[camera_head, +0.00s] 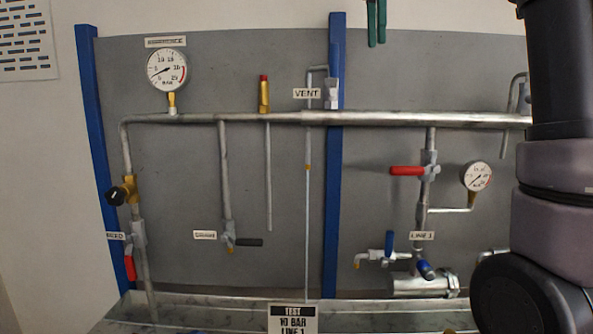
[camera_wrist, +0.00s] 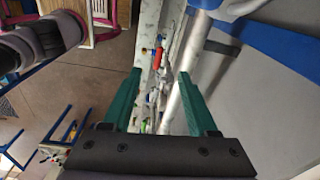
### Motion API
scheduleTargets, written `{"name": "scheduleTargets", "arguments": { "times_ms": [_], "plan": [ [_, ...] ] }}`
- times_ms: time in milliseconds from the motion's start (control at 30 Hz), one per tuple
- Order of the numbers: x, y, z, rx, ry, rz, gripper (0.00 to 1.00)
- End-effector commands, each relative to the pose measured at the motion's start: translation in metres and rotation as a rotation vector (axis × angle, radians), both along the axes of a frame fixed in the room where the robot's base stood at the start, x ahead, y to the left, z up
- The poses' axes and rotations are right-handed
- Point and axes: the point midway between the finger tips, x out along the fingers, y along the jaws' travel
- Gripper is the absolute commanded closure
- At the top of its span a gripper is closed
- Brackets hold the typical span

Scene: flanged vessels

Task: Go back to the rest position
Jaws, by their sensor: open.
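My gripper (camera_wrist: 162,80) shows two green fingers in the wrist view, spread apart with nothing between them. In the head view the green fingertips of my gripper (camera_head: 376,22) show at the top edge, above the main pipe and in front of the grey panel. The gripper is apart from the piping. My dark arm fills the right side of the head view and hides the right end of the panel.
The grey panel (camera_head: 270,180) carries a main pipe (camera_head: 400,118), a large gauge (camera_head: 166,69), a small gauge (camera_head: 476,177) and a red-handled valve (camera_head: 407,170). Blue posts (camera_head: 333,200) stand against it. The wrist view shows open floor (camera_wrist: 100,70) at left.

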Motion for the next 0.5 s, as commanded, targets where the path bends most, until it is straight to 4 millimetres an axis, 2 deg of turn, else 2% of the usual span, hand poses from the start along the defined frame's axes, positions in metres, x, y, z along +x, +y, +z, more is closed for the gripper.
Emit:
{"name": "scheduleTargets", "arguments": {
  "times_ms": [167,267,367,500],
  "plan": [
    [-0.026,-0.021,-0.017,-0.020,-0.033,0.205,0.41],
    [-0.046,-0.032,-0.035,-0.024,-0.064,0.355,0.41],
    [-0.072,-0.044,-0.062,-0.027,-0.123,0.541,0.41],
    [-0.109,-0.056,-0.113,-0.034,-0.248,0.787,0.41]
  ]
}}
